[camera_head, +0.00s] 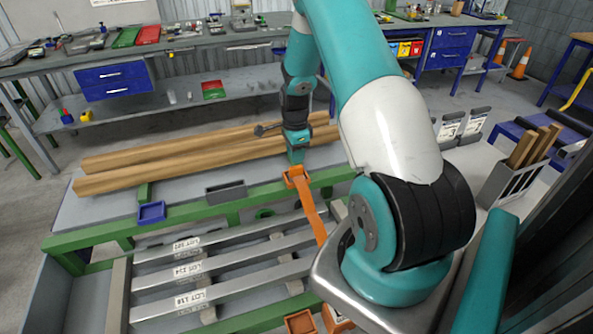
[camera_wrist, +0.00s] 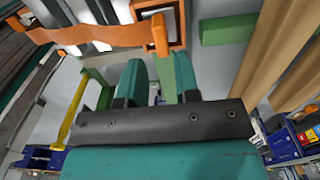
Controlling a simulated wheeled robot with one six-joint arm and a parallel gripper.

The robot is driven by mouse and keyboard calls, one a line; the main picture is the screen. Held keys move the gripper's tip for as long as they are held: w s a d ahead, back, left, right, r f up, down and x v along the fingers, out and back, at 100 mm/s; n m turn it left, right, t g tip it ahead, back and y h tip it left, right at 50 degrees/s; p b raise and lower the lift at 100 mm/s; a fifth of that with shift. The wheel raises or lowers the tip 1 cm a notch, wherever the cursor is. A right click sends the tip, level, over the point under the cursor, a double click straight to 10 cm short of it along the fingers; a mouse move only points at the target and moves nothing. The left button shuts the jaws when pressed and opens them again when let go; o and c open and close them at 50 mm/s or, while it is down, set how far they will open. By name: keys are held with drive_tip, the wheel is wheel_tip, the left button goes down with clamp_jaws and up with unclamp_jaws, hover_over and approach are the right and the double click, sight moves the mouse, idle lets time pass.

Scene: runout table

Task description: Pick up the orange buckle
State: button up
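The orange buckle (camera_head: 296,177) is a square frame at the end of an orange strap (camera_head: 314,217), at the green rail of the runout table. My gripper (camera_head: 296,157) points down right above the buckle in the head view. In the wrist view, my gripper (camera_wrist: 160,62) has two teal fingers with a gap between them, and nothing shows clamped there. The buckle (camera_wrist: 161,36) lies just past the fingertips, in line with the gap. The strap (camera_wrist: 95,34) runs off to the left. Whether the fingers touch the buckle cannot be told.
Long wooden beams (camera_head: 190,160) lie behind my gripper on the table. A blue tray (camera_head: 151,212) and a grey tray (camera_head: 226,191) sit along the green rail (camera_head: 90,239). Labelled metal bars (camera_head: 230,264) lie in front. An orange tray (camera_head: 300,322) is at the bottom edge.

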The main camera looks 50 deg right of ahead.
sight(296, 166)
drive_tip(key=shift+d+f+p, duration=0.1)
drive_tip(key=shift+f+p, duration=1.2)
drive_tip(key=shift+f, duration=2.25)
clamp_jaws()
